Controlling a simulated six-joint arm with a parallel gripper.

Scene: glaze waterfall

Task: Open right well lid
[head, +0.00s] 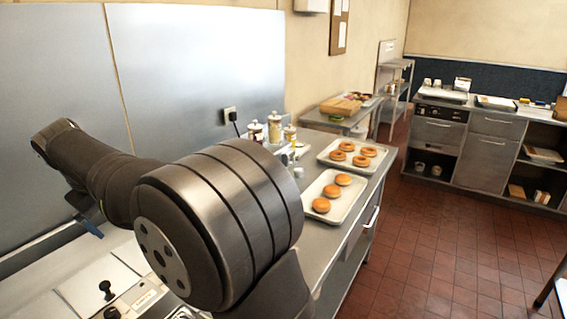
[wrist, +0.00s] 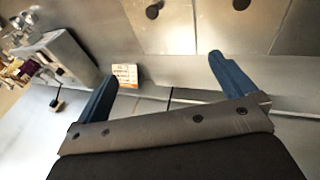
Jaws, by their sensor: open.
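Two steel well lids with round black knobs show at the top of the wrist view, one lid (wrist: 180,35) with its knob (wrist: 153,11) and another beside it (wrist: 225,25) with a knob (wrist: 241,4). Both lie flat. I cannot tell which is the right well lid. My gripper (wrist: 160,68) is open and empty, its two blue fingers spread apart, with the knobs beyond the fingertips. In the head view one lid (head: 85,288) with a black knob shows at the lower left. My arm hides much of the well unit, and only a blue finger of the gripper shows.
A small orange and white card (wrist: 125,75) stands near the left finger. Bottles and jars (head: 273,128) stand by the wall. A steel wall panel (head: 200,70) rises behind my arm.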

